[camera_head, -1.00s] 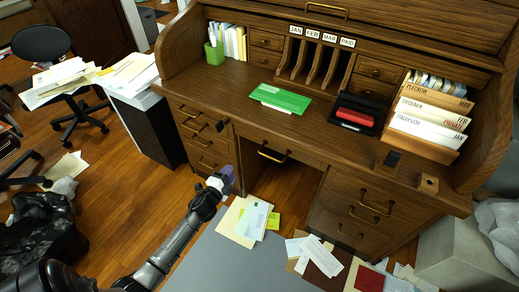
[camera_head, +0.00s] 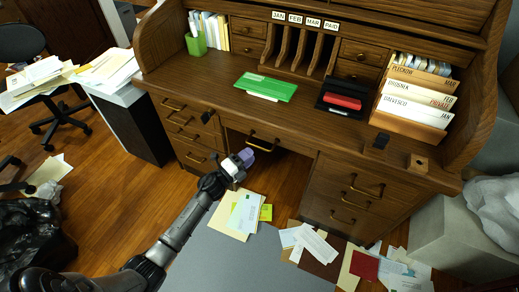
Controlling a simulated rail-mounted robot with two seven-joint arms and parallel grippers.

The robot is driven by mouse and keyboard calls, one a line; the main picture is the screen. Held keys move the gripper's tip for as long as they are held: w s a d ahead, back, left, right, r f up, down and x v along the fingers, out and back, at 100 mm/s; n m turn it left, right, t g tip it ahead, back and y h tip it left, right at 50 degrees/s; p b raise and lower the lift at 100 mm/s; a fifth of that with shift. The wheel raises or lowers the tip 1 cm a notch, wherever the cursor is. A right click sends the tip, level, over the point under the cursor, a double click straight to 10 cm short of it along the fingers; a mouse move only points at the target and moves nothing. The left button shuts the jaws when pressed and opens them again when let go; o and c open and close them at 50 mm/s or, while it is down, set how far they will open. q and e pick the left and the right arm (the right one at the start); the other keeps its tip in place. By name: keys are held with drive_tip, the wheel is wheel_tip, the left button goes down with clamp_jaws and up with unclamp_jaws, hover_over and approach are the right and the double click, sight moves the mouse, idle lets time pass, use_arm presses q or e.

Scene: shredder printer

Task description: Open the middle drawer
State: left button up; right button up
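The middle drawer (camera_head: 285,145) is the wide, shallow front under the desk top, above the knee space. It looks shut. Its dark curved handle (camera_head: 263,142) shows at its left part. My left gripper (camera_head: 245,156) is just below and left of this handle, pointing up toward it, and seems apart from it. Its fingers are small and end-on, so I cannot tell whether they are open. My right gripper is not in view.
Left drawers (camera_head: 187,133) and right drawers (camera_head: 350,195) flank the knee space. A green folder (camera_head: 265,87), a black tray with a red item (camera_head: 342,100) and a file box (camera_head: 415,103) stand on the desk. Papers (camera_head: 240,214) lie on the floor below.

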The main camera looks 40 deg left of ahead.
sight(260, 147)
use_arm(q)
drive_tip(key=shift+b+x, duration=0.7)
drive_tip(key=shift+x, duration=2.1)
clamp_jaws()
